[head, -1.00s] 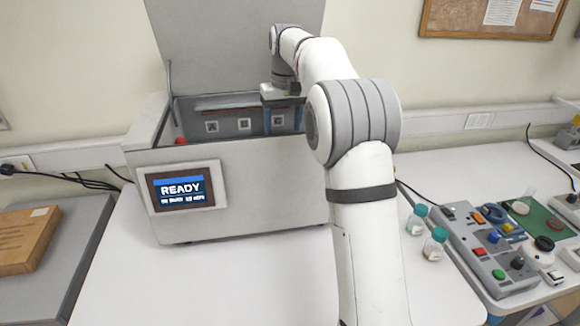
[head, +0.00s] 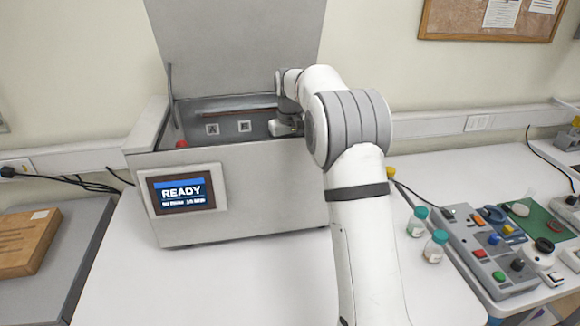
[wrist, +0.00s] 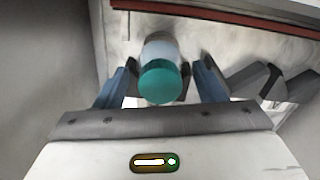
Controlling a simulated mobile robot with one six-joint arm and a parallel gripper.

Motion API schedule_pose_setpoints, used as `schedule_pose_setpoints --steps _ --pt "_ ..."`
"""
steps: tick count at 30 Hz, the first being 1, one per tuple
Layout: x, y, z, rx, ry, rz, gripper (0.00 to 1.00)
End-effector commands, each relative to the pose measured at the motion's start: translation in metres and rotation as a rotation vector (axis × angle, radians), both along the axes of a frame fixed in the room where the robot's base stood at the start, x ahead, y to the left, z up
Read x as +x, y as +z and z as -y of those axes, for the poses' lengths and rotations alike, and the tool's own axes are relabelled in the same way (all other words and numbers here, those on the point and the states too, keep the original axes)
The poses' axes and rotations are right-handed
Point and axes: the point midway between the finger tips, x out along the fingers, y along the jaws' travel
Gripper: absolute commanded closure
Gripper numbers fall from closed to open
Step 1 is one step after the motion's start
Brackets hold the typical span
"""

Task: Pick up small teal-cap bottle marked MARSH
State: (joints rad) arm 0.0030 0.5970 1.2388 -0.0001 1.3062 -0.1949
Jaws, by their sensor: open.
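A bottle with a teal cap (wrist: 160,82) and a pale body (wrist: 162,46) stands between my gripper's blue fingers in the wrist view. My gripper (wrist: 167,72) is open around it; a gap shows on each side of the cap. No label can be read on it. In the head view, my gripper (head: 285,128) reaches into the right part of the open grey machine (head: 250,185), and its fingers and this bottle are hidden by the front wall. Two more teal-cap bottles stand on the table, one behind (head: 417,222) and one in front (head: 435,247); their markings are too small to read.
The machine's lid (head: 240,45) stands up behind my arm, and its walls are close around the gripper. A dark bracket (wrist: 265,85) is right of the fingers. A control panel (head: 485,250) is at the right of the table. The table front is clear.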

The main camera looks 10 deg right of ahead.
Motion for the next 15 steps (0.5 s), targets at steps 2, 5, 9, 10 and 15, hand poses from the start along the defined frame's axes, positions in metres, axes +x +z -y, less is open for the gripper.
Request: schedule_pose_setpoints --steps 2,5,9,10,15 --pt "0.0000 0.0002 -0.0003 0.000 0.000 0.000 0.36" --pt "0.0001 0.0003 -0.0004 0.000 0.000 0.000 0.41" --pt "0.0001 0.0004 -0.0007 0.000 0.001 0.001 0.53" --pt "0.0001 0.0004 -0.0007 0.000 0.001 0.001 0.55" --pt "0.0001 0.0005 -0.0010 0.000 0.001 0.001 0.69"
